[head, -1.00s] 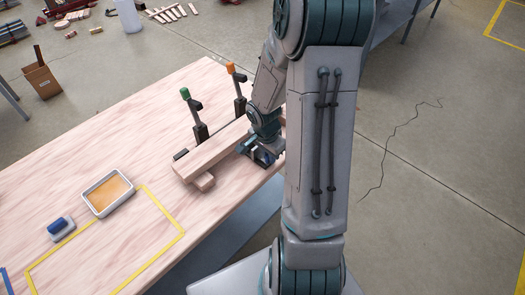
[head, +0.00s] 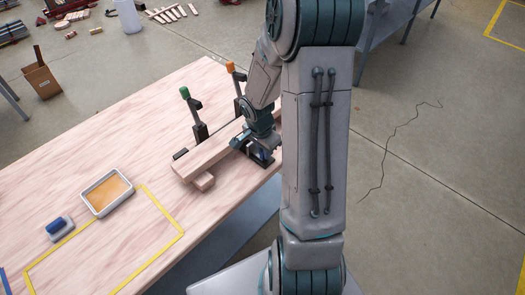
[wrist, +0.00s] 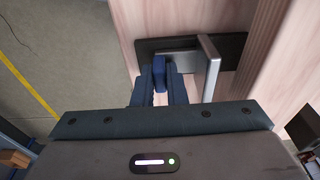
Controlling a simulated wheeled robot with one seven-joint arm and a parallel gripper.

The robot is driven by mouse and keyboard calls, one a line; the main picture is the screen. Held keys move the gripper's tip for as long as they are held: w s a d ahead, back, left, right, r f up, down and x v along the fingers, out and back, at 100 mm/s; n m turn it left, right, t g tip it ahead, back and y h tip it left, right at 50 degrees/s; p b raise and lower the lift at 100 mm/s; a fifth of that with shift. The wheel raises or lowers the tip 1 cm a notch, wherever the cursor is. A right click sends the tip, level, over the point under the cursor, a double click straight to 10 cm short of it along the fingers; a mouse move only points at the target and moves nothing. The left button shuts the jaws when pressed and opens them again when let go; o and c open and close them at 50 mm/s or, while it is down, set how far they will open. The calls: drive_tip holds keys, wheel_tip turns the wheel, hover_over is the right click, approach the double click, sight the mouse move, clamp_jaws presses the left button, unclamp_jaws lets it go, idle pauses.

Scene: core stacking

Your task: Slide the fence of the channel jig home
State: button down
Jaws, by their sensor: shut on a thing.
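In the wrist view, my gripper (wrist: 158,92) is shut on a small blue grip piece (wrist: 159,72). The blue piece stands at a grey metal fence-like bracket (wrist: 210,68) on a black plate (wrist: 235,50). The bracket's upright face is turned toward a long wooden bar (wrist: 262,50) at the right; a gap shows between them in this view. In the head view, my gripper (head: 254,146) is low at the near side of the long wooden bars (head: 205,158). My wrist and arm hide part of the jig there.
A green-topped clamp (head: 185,93) and an orange-topped clamp (head: 230,68) stand behind the bars. A tray with an orange inside (head: 88,207) and a blue-and-grey block (head: 59,228) lie to the left. The table's near edge runs close by my gripper.

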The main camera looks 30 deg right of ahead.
drive_tip(key=shift+w, duration=0.2)
drive_tip(key=shift+w+a, duration=0.3)
drive_tip(key=shift+w, duration=0.3)
drive_tip(key=c, duration=1.4)
unclamp_jaws()
drive_tip(key=r, duration=0.4)
drive_tip(key=a+r, duration=0.1)
drive_tip(key=r, duration=0.8)
drive_tip(key=shift+s+a+r, duration=0.35)
drive_tip(key=s+a+r+n, duration=0.2)
drive_tip(key=s+a+n, duration=0.1)
drive_tip(key=s+n, duration=0.1)
drive_tip(key=s+a+r+n+t+y, duration=0.1)
drive_tip(key=s+a+r+n, duration=0.1)
drive_tip(key=s+n, duration=0.3)
drive_tip(key=s+a+r+n+t, duration=0.1)
drive_tip(key=s+a+r+n, duration=0.2)
drive_tip(key=s, duration=0.3)
drive_tip(key=shift+s+a+n, duration=0.15)
drive_tip(key=shift+a+n, duration=0.65)
drive_tip(key=shift+n, duration=0.1)
